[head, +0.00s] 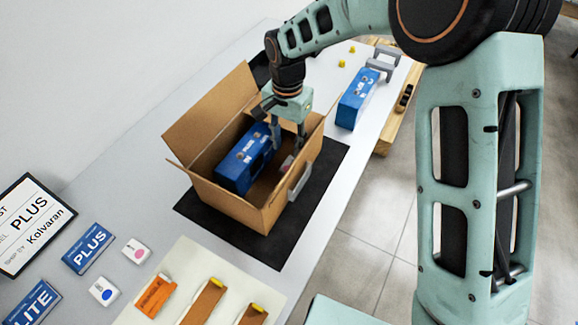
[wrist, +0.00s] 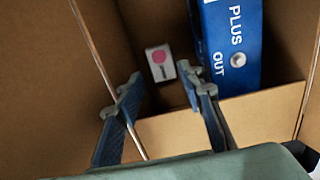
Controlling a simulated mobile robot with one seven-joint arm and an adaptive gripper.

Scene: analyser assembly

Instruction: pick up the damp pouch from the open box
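The open cardboard box (head: 237,203) stands on a black mat with its flaps up. Inside it lies a small white pouch with a pink dot (wrist: 161,69), on the box floor beside a blue unit marked PLUS (wrist: 233,40). In the head view the pouch (head: 287,163) shows only in part, below my gripper. The blue unit (head: 240,163) fills the left part of the box. My gripper (head: 288,142) reaches down into the box. In the wrist view its two fingers (wrist: 160,79) are apart and empty, with the pouch just beyond the gap between them.
Another blue unit (head: 356,108) stands on the table behind the box. White packets with a pink dot (head: 136,250) and a blue dot (head: 104,290) lie near blue cards.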

